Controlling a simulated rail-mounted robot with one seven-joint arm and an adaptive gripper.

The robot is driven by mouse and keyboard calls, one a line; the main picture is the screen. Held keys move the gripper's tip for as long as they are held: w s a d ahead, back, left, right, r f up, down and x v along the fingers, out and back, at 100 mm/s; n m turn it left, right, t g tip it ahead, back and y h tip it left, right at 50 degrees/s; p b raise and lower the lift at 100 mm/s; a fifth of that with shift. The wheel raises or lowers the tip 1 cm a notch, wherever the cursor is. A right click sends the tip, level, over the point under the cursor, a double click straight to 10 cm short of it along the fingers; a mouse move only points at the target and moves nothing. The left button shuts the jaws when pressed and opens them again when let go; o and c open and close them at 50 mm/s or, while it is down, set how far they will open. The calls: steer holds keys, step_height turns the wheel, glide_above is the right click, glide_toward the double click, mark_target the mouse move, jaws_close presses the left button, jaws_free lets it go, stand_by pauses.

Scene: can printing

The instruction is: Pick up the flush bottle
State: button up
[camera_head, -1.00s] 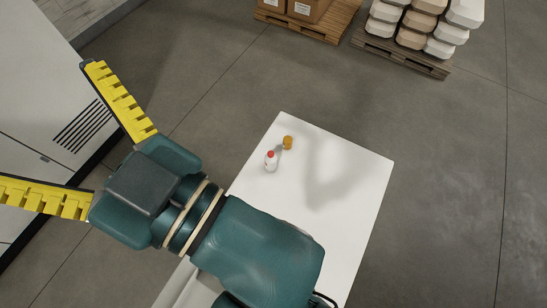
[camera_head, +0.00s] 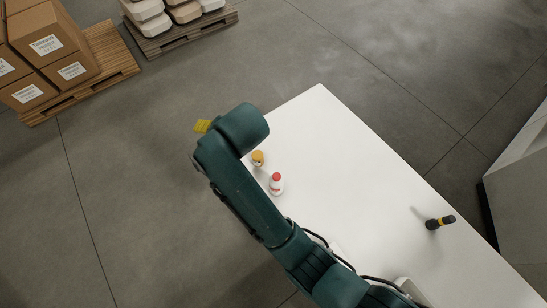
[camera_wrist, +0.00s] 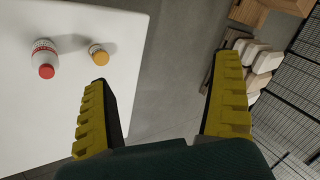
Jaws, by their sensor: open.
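A white bottle with a red cap (camera_head: 277,184) stands on the white table (camera_head: 330,130), right of my arm in the head view; it also shows at the upper left of the wrist view (camera_wrist: 44,57). I cannot read its label, so I cannot tell if it is the flush bottle. A small orange-capped bottle (camera_head: 258,158) stands close to it. A black bottle with a yellow band (camera_head: 440,222) is at the table's right. My gripper (camera_wrist: 163,82) is open and empty, its yellow fingers past the table edge over the floor. Only a yellow tip shows in the head view (camera_head: 202,126).
Pallets with cardboard boxes (camera_head: 48,50) and with white and tan containers (camera_head: 186,12) stand on the floor at the upper left. A pale cabinet (camera_head: 520,195) is at the right edge. The table's middle is clear.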

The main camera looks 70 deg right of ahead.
steer(key=s+d+f+m+g+y+b, duration=0.1)
steer(key=s+d+f+m+g, duration=0.15)
steer(key=f, duration=0.25)
steer(key=s+d+f+m+g+b, duration=0.1)
steer(key=s+f+m, duration=0.1)
steer(key=s+f, duration=0.3)
steer(key=m+g+y+b, duration=0.2)
steer(key=m+g+b, duration=0.1)
steer(key=m, duration=0.1)
glide_above(276, 177)
step_height(276, 177, down, 9)
steer(key=shift+r, duration=0.2)
step_height(276, 177, down, 10)
steer(key=shift+r+b, duration=0.1)
steer(key=shift+b, duration=0.9)
steer(key=f, duration=0.1)
steer(key=f+b, duration=0.1)
steer(key=f, duration=0.2)
steer(key=shift+s+d+f, duration=0.15)
steer(key=shift+d+f, duration=0.15)
steer(key=shift+f, duration=0.55)
steer(key=c, duration=1.3)
steer(key=shift+r, duration=0.2)
steer(key=shift+c, duration=0.3)
